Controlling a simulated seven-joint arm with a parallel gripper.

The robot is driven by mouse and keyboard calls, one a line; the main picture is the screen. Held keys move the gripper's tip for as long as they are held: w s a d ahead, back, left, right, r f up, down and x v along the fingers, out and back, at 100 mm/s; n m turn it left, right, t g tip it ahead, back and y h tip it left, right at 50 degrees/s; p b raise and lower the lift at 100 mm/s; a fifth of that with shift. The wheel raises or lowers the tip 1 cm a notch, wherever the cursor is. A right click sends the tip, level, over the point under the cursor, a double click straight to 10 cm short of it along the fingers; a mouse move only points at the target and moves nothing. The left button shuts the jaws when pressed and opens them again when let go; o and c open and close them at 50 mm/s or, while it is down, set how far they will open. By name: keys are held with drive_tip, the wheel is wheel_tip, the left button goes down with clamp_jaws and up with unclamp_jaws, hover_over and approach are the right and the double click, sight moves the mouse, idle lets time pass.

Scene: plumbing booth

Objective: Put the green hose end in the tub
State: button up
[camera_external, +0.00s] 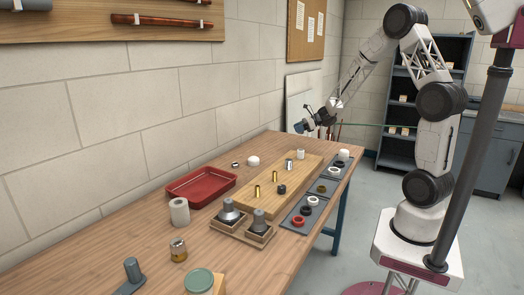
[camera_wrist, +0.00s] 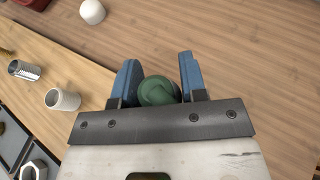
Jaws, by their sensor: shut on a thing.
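My gripper (camera_external: 301,127) is raised above the far end of the wooden table in the external view. In the wrist view its two blue fingers (camera_wrist: 157,72) are shut on a rounded dark green piece, the green hose end (camera_wrist: 158,91). The fingers hide its sides. In the external view a thin greenish line runs right from near my gripper; I cannot tell if it is the hose. The red tub (camera_external: 201,171) is a shallow, empty tray on the table's left side, well nearer the camera than my gripper. A corner of it shows in the wrist view (camera_wrist: 33,4).
A white dome (camera_external: 253,161) stands just beyond the tub, and a pale roll (camera_external: 180,212) in front of it. A wooden board (camera_external: 290,173) with brass and metal fittings lies right of the tub. Grey mats (camera_external: 302,228) with rings line the right edge. A block wall runs along the left.

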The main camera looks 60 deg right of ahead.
sight(198, 285)
drive_tip(key=w+a+r+n+g+y, duration=0.1)
drive_tip(key=a+r+n+g+y, duration=0.3)
drive_tip(key=a, duration=2.2)
drive_tip(key=w+a+f+n+g+y, duration=0.15)
drive_tip(key=a+n+g, duration=0.4)
drive_tip(key=a, duration=2.05)
drive_tip(key=s+a+r+n+g+h, duration=0.1)
drive_tip(key=s+a+n+g, duration=0.4)
drive_tip(key=s+a, duration=1.2)
drive_tip(key=s+a+r+n+g+h, duration=0.1)
drive_tip(key=s+a+r+n+g, duration=0.2)
drive_tip(key=s+a, duration=1.3)
drive_tip(key=a+n+g, duration=0.1)
drive_tip(key=a+g, duration=0.1)
drive_tip(key=a, duration=0.5)
drive_tip(key=shift+s+n, duration=0.35)
drive_tip(key=shift+w+a+g, duration=0.1)
drive_tip(key=shift+g, duration=0.15)
drive_tip(key=w+a, duration=0.2)
drive_tip(key=a, duration=0.2)
drive_tip(key=w+a+f, duration=0.1)
drive_tip(key=w+a, duration=0.2)
drive_tip(key=a, duration=0.2)
drive_tip(key=w+a, duration=0.2)
drive_tip(key=a, duration=0.2)
drive_tip(key=shift+w+a+f, duration=0.3)
drive_tip(key=shift+w+a, duration=0.05)
drive_tip(key=shift+w, duration=0.05)
